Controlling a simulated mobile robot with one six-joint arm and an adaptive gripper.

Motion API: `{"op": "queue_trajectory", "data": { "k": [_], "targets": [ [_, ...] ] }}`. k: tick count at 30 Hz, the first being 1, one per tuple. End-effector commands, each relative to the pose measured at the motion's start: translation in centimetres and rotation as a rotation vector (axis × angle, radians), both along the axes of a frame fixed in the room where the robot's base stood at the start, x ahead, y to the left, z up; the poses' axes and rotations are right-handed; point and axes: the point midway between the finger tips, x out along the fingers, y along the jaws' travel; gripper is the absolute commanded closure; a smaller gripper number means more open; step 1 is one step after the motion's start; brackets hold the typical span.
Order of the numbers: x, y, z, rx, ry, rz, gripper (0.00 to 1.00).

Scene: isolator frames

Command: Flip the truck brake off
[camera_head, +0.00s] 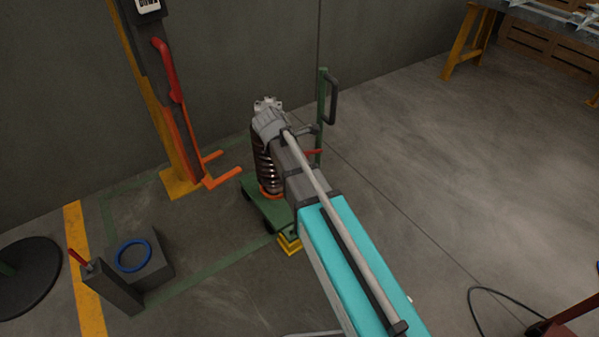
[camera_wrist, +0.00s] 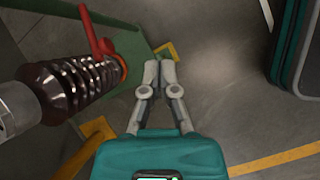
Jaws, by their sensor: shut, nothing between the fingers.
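The truck is a low green cart with an upright green post and black handle (camera_head: 331,100); its deck (camera_head: 252,197) is partly hidden by my arm. In the wrist view the green deck (camera_wrist: 133,38) shows at the upper left. A red lever (camera_wrist: 92,32) sticks up beside the insulator's base there. A small red part (camera_head: 312,152) also shows by the post in the head view; I cannot tell if it is the same. My gripper (camera_wrist: 159,72) is shut and empty, right of the red lever and apart from it. My gripper is not clearly visible in the head view.
A brown ribbed insulator (camera_wrist: 72,82) stands on the truck, close on the gripper's left. Yellow floor pieces (camera_wrist: 167,50) lie by the deck. A red-and-black lifting post (camera_head: 168,90) with orange forks stands left. A grey block with blue ring (camera_head: 133,255) is front left. The right floor is mostly clear.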

Motion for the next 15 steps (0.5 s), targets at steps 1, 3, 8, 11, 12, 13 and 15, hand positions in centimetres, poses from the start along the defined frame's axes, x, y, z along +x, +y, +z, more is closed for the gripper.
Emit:
{"op": "queue_trajectory", "data": {
  "k": [1, 3, 8, 11, 12, 13, 15],
  "targets": [
    [0.6, 0.5, -1.4, -0.018, 0.01, 0.034, 1.0],
    [1.0, 1.1, -2.2, -0.042, 0.027, 0.083, 1.0],
    [2.1, 2.5, -4.0, -0.1, 0.066, 0.191, 1.0],
    [2.8, 3.4, -5.2, -0.137, 0.091, 0.259, 1.0],
    [3.0, 3.7, -5.6, -0.152, 0.101, 0.286, 1.0],
    [3.2, 4.0, -6.0, -0.163, 0.11, 0.306, 1.0],
    [3.7, 4.6, -6.7, -0.19, 0.128, 0.35, 1.0]
  ]
}}
